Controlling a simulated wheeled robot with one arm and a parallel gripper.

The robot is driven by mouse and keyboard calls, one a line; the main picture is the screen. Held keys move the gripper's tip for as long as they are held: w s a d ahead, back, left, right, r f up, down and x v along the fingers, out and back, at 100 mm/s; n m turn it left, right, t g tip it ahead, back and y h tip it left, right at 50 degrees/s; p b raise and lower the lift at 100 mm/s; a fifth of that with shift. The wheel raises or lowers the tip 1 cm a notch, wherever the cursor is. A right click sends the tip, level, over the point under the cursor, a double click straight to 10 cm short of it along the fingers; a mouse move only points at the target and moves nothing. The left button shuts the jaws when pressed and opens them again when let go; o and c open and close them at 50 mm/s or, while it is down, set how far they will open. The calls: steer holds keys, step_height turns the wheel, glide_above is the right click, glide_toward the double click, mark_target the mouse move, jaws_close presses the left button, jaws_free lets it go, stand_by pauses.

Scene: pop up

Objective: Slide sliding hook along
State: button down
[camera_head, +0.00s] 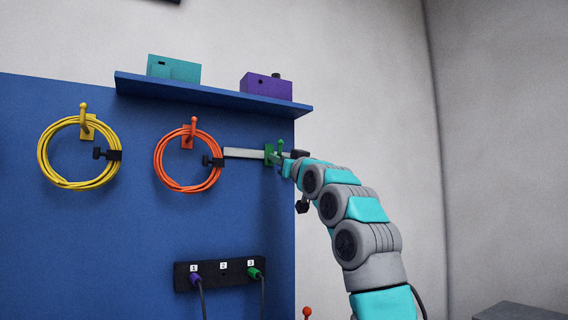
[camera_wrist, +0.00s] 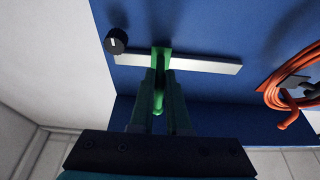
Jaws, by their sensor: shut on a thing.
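The green sliding hook (camera_head: 269,153) sits on a pale horizontal rail (camera_head: 244,153) on the blue board. It is near the rail's right end in the head view. In the wrist view, the hook (camera_wrist: 159,101) stands out from the rail (camera_wrist: 212,63), close to the end with a round black knob (camera_wrist: 116,40). My gripper (camera_head: 285,164) reaches it from the right in the head view. In the wrist view, my gripper (camera_wrist: 158,90) has its fingers on both sides of the hook, shut on it. The fingers partly hide the hook.
An orange cable coil (camera_head: 158,165) hangs left of the rail, a yellow coil (camera_head: 42,160) further left. A blue shelf (camera_head: 215,96) above holds a teal box (camera_head: 173,69) and a purple box (camera_head: 266,87). A black socket strip (camera_head: 223,277) is below.

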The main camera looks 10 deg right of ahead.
steer(key=shift+s+a+b, duration=0.5)
steer(key=shift+a+b, duration=0.1)
steer(key=shift+a, duration=0.9)
steer(key=shift+s+a+b, duration=0.5)
steer(key=shift+a+b, duration=0.05)
steer(key=shift+a, duration=1)
steer(key=shift+s+a+b, duration=0.5)
steer(key=shift+a+b, duration=0.1)
steer(key=shift+a, duration=0.9)
steer(key=c, duration=0.8)
jaws_free()
steer(key=shift+b+v, duration=2.3)
steer(key=shift+v, duration=1.6)
steer(key=shift+r, duration=0.1)
